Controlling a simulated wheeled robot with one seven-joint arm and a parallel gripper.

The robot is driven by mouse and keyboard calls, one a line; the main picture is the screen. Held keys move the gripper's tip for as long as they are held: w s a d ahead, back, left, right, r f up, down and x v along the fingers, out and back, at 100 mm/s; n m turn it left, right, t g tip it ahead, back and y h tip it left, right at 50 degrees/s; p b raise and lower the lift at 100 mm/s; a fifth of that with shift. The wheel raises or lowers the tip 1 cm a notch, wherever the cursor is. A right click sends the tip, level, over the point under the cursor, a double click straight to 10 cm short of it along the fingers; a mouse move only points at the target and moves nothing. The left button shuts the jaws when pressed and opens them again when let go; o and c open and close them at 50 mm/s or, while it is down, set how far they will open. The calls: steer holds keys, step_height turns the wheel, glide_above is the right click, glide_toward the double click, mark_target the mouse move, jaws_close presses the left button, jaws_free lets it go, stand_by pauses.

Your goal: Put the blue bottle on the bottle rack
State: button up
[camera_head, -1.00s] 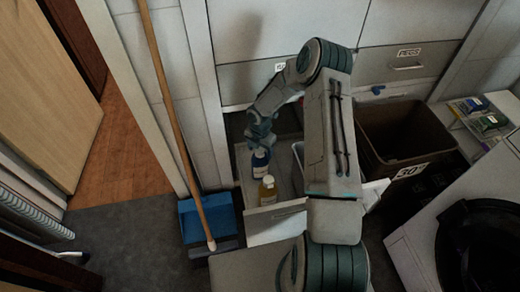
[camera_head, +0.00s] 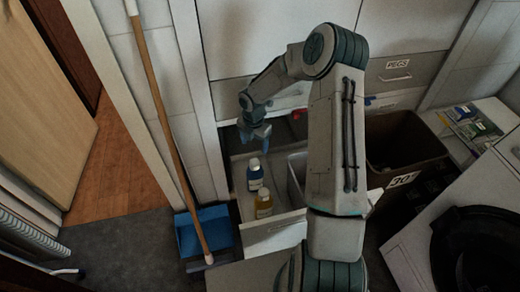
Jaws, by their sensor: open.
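The blue bottle (camera_head: 255,178) with a white cap stands upright in the open pale drawer (camera_head: 278,236). A yellow bottle (camera_head: 263,207) with a white cap stands just in front of it. My gripper (camera_head: 254,145) is open and empty, with its fingers pointing down. It appears just behind and above the blue bottle's cap, with a small gap in the picture. I cannot make out a bottle rack with certainty.
A brown bin (camera_head: 405,145) stands right of my arm. A white shelf (camera_head: 492,112) with small packs is at the far right. A broom (camera_head: 165,105) and a blue dustpan (camera_head: 205,232) are left of the drawer. My arm hides part of the drawer's right side.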

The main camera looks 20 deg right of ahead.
steer(key=s+d+r+m+h, duration=0.1)
steer(key=s+r+m, duration=0.5)
steer(key=r, duration=0.4)
steer(key=s+d+r+m+h, duration=0.1)
steer(key=s+r+m, duration=0.55)
steer(key=r, duration=0.25)
steer(key=s+a+r+m+t+y, duration=0.1)
steer(key=s+r+m, duration=0.3)
steer(key=s+m, duration=0.3)
steer(key=s+a+r+m+t+y, duration=0.1)
steer(key=s+r+m, duration=0.3)
steer(key=s+m, duration=0.3)
steer(key=shift+s+r, duration=0.15)
steer(key=shift+s, duration=0.9)
steer(key=shift+a, duration=0.1)
